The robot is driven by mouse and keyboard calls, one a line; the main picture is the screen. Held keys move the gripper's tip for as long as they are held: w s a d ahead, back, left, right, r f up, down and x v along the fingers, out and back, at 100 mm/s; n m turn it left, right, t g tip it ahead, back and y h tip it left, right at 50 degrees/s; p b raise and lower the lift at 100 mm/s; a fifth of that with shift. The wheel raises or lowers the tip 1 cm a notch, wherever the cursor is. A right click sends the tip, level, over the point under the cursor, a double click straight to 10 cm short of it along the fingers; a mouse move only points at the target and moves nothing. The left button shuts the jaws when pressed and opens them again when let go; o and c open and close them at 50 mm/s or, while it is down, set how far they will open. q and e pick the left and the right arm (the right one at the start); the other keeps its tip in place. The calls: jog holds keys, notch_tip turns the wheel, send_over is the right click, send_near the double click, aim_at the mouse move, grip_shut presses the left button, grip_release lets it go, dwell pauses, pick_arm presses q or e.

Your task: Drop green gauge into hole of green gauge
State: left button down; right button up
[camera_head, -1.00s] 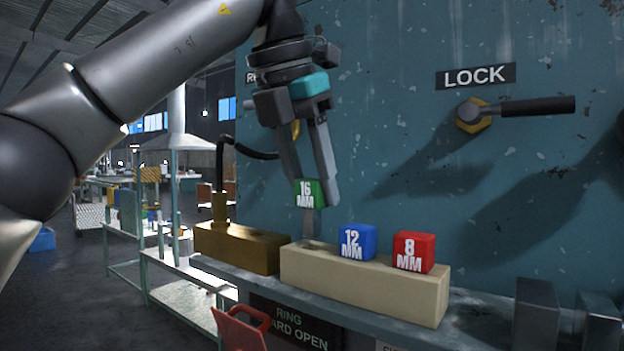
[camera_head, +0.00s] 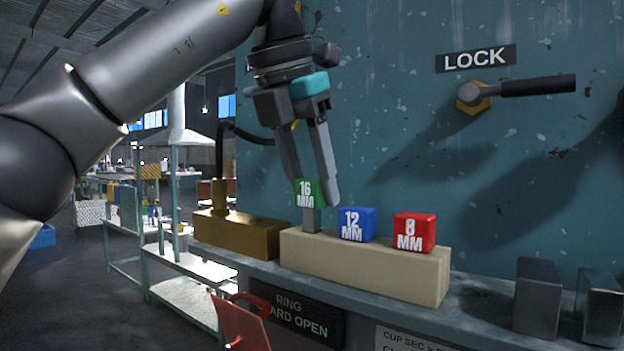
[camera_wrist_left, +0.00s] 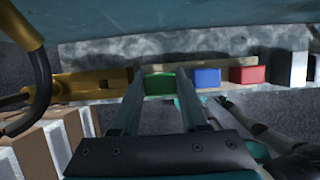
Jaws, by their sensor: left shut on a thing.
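My left gripper (camera_head: 318,200) is shut on the green gauge (camera_head: 309,192), a green block marked "16 MM" with a grey stem pointing down. The gauge is upright above the left end of the beige block (camera_head: 365,270). The stem's lower end meets the block's top face; its hole is hidden, and I cannot tell how far the stem is in. In the left wrist view the green gauge (camera_wrist_left: 159,84) sits between the fingertips (camera_wrist_left: 160,80). My right gripper is not in view.
The blue "12 MM" gauge (camera_head: 357,224) and red "8 MM" gauge (camera_head: 414,232) sit in the beige block, right of the green one. A brass block (camera_head: 237,235) stands left. Grey metal blocks (camera_head: 537,297) stand right on the shelf. A teal wall with a LOCK lever (camera_head: 535,86) is behind.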

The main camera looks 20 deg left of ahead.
pick_arm(q)
jog(key=shift+f+b, duration=1.1)
jog(key=shift+f, duration=0.35)
jog(key=shift+c, duration=1.7)
grip_release()
jog(key=shift+r, duration=0.1)
jog(key=p+v, duration=0.1)
jog(key=v, duration=0.4)
jog(key=shift+r, duration=0.15)
jog(key=p+v, duration=0.4)
jog(key=v, duration=0.6)
jog(key=shift+w, duration=0.1)
